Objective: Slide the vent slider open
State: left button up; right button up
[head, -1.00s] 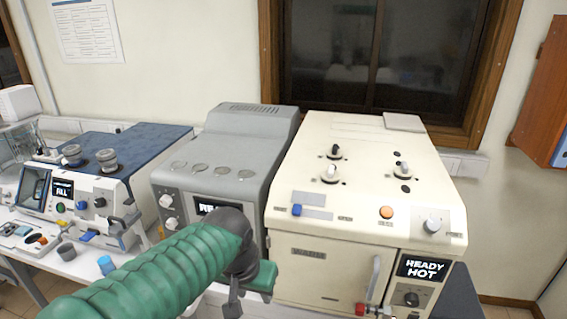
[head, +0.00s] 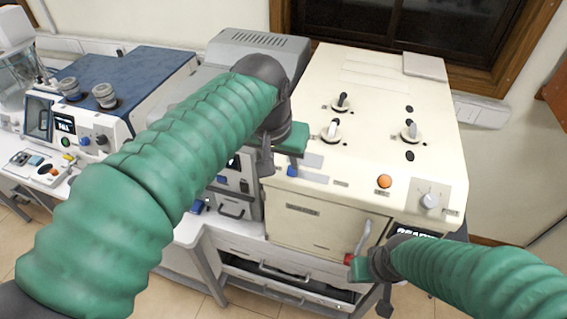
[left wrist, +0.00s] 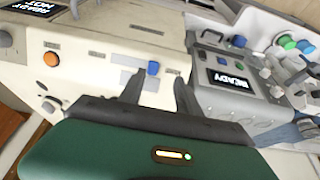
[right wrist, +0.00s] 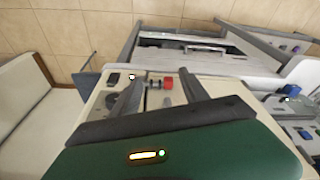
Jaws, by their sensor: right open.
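The vent slider appears as a small blue knob (head: 292,171) on the front top edge of the cream machine (head: 325,190), beside grey label plates. In the left wrist view the blue knob (left wrist: 153,68) lies just beyond and between my left fingertips. My left gripper (left wrist: 157,80) is open and empty; in the head view it (head: 270,165) hangs just left of the knob, and contact cannot be told. My right gripper (right wrist: 162,76) is open. Its fingertips are on either side of a red knob (right wrist: 168,84) low on the cream machine's front.
A grey machine (head: 245,50) stands left of the cream one, partly behind my left arm. A blue-topped instrument (head: 120,75) stands farther left. Drawers are below.

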aim_at(290, 171)
pick_arm(q)
jog(key=d+f, duration=0.1)
jog(key=w+d+f, duration=0.1)
jog(key=f, duration=0.1)
jog(key=w+d+f, duration=0.1)
jog(key=shift+w+d+f+p, duration=0.15)
jog(key=shift+d+f+p, duration=0.05)
jog(key=shift+f+p, duration=0.15)
jog(key=shift+d+f, duration=0.1)
jog(key=shift+d, duration=0.1)
jog(key=shift+s+a, duration=0.2)
jog(key=shift+s, duration=0.05)
jog(key=shift+a, duration=1.1)
jog(key=shift+c, duration=1.1)
jog(key=shift+w+a+f, duration=0.1)
jog(key=shift+w, duration=0.05)
jog(key=shift+c, duration=2.5)
jog(key=shift+d, duration=0.5)
grip_shut()
jog(key=shift+s+d, duration=0.25)
jog(key=shift+d, duration=0.2)
jog(key=shift+w+a, duration=0.2)
jog(key=shift+a, duration=0.35)
jog(key=shift+r, duration=0.2)
pick_arm(e)
jog(key=shift+s+d+r, duration=0.1)
jog(key=shift+d+r, duration=0.2)
jog(key=shift+d, duration=0.4)
